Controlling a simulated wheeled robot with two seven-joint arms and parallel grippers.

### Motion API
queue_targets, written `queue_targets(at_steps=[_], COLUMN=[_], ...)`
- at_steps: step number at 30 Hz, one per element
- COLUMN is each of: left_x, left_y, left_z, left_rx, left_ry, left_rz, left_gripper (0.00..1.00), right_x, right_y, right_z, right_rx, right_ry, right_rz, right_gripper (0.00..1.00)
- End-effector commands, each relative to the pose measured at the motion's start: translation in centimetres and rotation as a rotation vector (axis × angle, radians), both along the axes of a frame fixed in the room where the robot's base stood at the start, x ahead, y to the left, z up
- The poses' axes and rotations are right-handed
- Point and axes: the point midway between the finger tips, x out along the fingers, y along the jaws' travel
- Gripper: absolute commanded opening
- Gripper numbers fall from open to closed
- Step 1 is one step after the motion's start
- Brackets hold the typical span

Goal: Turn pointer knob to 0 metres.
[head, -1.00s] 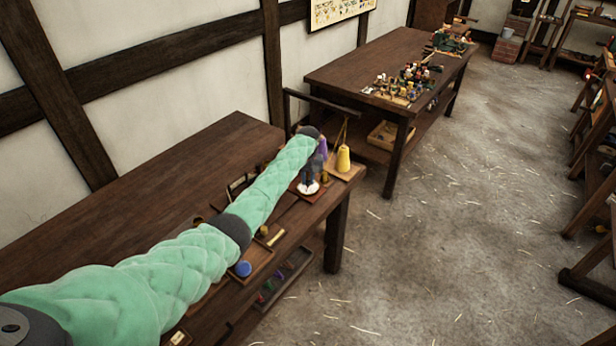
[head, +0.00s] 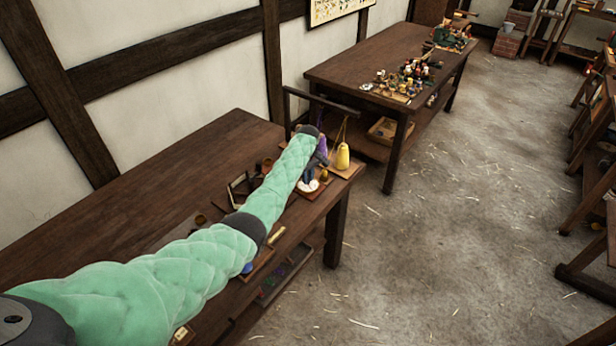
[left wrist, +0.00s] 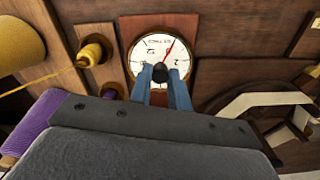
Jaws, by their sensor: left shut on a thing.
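A round white dial (left wrist: 150,48) with dark marks and a red pointer sits on a brown wooden plate (left wrist: 190,30). Its black pointer knob (left wrist: 160,72) is in the middle. The red pointer slants up and to the right in the left wrist view; the small figures are too blurred to read. My left gripper (left wrist: 161,80) has its two blue fingers on either side of the knob, shut on it. The fingers hide the dial's lower part. In the head view the dial (head: 308,186) shows under my left gripper (head: 312,178) at the table's far end. My right gripper is out of view.
A yellow cone-shaped thing (head: 342,157) stands just right of the dial on the dark wooden table (head: 150,185). Small trays and pieces lie along its front edge. A second table (head: 350,70) with several small objects stands behind.

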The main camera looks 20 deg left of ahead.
Motion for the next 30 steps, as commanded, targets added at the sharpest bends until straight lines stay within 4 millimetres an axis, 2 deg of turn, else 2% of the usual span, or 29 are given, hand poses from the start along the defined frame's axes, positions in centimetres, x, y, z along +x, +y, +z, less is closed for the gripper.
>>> queue_targets(at_steps=[12, 13, 16, 25, 30], left_x=[0.3, 0.3, 0.2, 0.1, 0.2], left_y=[0.1, 0.1, 0.1, 0.0, 0.0], left_z=[0.4, 0.4, 0.4, 0.2, 1.2], left_rx=[0.001, 0.001, 0.001, 0.001, 0.000], left_ry=[-0.008, -0.008, -0.007, -0.003, -0.005], left_rz=[0.009, 0.008, 0.008, 0.007, 0.007], left_gripper=[0.00, 0.20, 0.40, 0.40, 0.40], right_x=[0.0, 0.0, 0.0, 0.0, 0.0], right_y=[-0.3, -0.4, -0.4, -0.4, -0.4], right_z=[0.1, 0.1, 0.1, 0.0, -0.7], right_rx=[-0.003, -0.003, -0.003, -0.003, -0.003], right_ry=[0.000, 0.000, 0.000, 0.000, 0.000], right_rz=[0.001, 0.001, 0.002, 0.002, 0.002], right_gripper=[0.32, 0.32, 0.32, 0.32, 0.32])
